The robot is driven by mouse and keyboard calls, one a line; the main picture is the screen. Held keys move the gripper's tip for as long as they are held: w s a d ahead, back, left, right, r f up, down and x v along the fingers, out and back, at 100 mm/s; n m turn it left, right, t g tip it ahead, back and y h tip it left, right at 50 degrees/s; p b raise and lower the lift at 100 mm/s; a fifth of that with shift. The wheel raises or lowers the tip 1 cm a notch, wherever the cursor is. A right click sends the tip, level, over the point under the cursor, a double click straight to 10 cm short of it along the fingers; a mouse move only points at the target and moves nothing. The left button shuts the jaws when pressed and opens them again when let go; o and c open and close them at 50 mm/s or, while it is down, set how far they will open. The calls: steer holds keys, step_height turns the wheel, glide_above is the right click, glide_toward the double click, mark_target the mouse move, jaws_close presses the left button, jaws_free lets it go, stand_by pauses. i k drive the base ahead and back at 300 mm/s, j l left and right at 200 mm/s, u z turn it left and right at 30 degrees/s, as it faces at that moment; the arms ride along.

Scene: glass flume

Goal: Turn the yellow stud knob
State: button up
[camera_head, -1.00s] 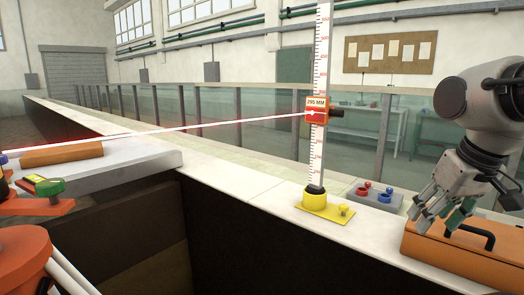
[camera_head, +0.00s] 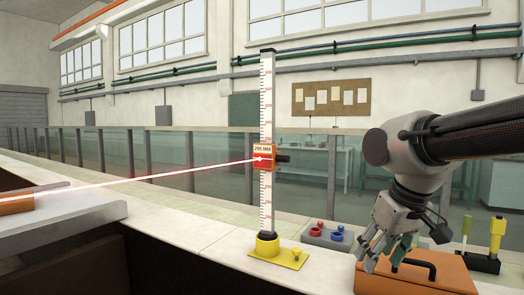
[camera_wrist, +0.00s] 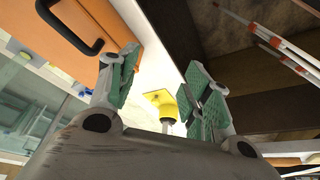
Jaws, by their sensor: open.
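The yellow stud knob (camera_head: 296,253) stands on the right end of a flat yellow base plate (camera_head: 272,260), which lies on the pale flume ledge. A white graduated staff (camera_head: 266,120) rises upright from the plate's round yellow socket. An orange target (camera_head: 265,160) marked 295 MM is clamped on the staff.
An orange case (camera_head: 440,278) with a black handle lies on the ledge at right. A grey box with red and blue knobs (camera_head: 328,236) sits behind. A red-white beam (camera_head: 140,180) crosses from the left to the target.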

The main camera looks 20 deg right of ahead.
mark_target(297, 251)
steer(key=j+z, duration=0.35)
steer(key=j, duration=0.95)
